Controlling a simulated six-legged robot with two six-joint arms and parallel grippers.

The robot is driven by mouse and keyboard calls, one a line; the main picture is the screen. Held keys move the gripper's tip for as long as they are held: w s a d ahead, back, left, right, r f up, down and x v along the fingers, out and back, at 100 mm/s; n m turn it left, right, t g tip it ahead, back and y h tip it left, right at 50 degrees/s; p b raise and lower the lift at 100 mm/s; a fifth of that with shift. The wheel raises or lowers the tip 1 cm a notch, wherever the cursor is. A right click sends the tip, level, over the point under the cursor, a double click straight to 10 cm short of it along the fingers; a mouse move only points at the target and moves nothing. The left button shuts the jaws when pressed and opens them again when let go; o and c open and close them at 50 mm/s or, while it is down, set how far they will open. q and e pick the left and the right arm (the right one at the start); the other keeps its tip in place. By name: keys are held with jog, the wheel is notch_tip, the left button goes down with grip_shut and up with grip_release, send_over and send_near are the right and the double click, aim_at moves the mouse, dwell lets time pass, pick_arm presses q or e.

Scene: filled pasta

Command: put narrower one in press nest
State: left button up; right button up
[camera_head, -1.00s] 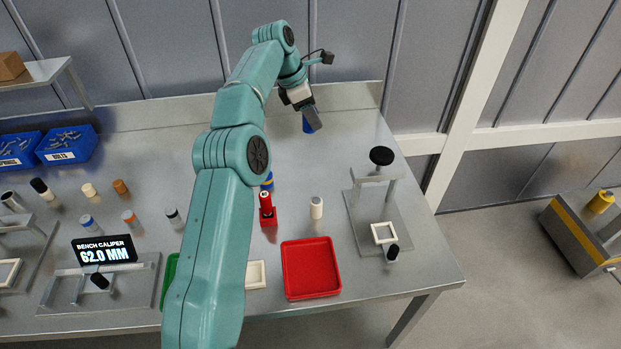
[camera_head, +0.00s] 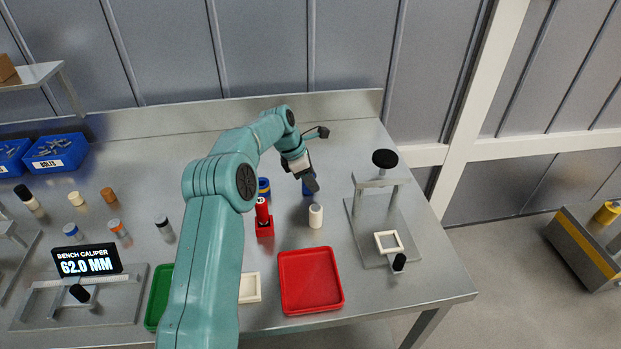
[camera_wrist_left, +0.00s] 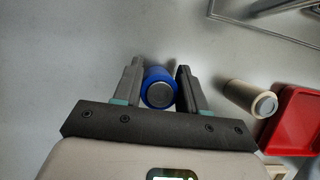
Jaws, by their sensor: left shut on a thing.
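My left gripper (camera_head: 300,170) is shut on a blue cylinder (camera_head: 308,188), mostly hidden behind the fingers in the head view. In the left wrist view, the blue cylinder (camera_wrist_left: 160,87) with a grey end face sits between the two fingers. Another cylinder, blue with a yellow band (camera_head: 264,187), stands left of the gripper, partly behind the red tool. The press (camera_head: 375,225) stands at the right with a black knob (camera_head: 385,158) on top. A cream square frame, seemingly its nest (camera_head: 377,243), lies on its base and looks empty. My right gripper is out of view.
A white cylinder (camera_head: 316,215) stands just in front of the held cylinder. A red tool in a red stand (camera_head: 264,222), a red tray (camera_head: 340,288) and a green tray (camera_head: 152,314) are nearer. A caliper reading 62.0 MM (camera_head: 88,261) and several small cylinders are at left.

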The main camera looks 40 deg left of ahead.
pick_arm(q)
jog(key=shift+f, duration=0.15)
jog(key=shift+w+d, duration=0.1)
jog(key=o, duration=1.2)
jog(key=shift+f, duration=0.15)
jog(key=shift+r, duration=0.35)
jog(key=v, duration=1.2)
